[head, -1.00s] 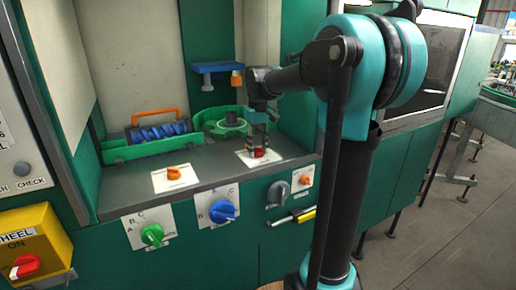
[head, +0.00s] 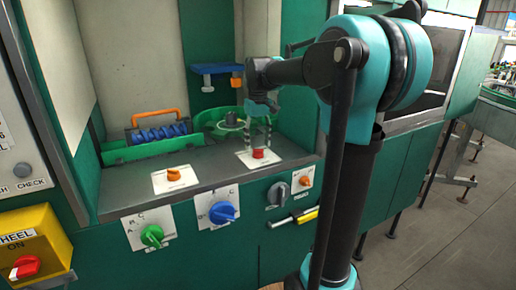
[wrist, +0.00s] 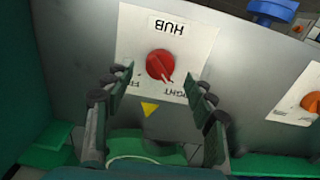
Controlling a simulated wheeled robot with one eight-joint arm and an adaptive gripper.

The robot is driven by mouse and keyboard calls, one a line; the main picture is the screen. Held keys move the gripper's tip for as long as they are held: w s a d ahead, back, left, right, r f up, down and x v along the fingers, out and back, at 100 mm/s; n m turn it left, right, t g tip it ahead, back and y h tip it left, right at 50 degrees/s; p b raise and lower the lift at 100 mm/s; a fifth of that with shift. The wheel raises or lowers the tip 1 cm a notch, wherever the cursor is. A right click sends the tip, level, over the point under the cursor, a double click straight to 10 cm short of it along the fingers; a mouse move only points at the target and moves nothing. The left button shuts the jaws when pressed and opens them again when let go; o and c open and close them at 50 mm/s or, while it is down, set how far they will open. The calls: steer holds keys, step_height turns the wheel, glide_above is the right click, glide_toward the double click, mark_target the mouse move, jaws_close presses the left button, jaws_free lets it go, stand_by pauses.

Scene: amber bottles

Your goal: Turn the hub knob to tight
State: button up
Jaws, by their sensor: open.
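The hub knob (wrist: 160,65) is a red round knob with a pointer ridge. It sits on a white plate (wrist: 135,45) marked HUB, upside down in the wrist view, with partly hidden lettering on the opposite side. Its ridge slants towards the lettering ending in "GHT". In the head view the red knob (head: 259,153) is on the grey ledge. My gripper (wrist: 163,85) is open, its fingers apart on either side of the plate's lower part. In the head view my gripper (head: 257,140) hangs above the knob, with nothing between its fingers.
An orange knob (head: 174,174) on a plate is left along the ledge (head: 215,172). Green (head: 152,235) and blue (head: 223,211) knobs are on the front panel. A green round fixture (head: 228,122) stands behind my gripper. A yellow box (head: 35,245) is at far left.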

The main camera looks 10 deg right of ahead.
step_height(320, 180, up, 9)
stand_by(0.3)
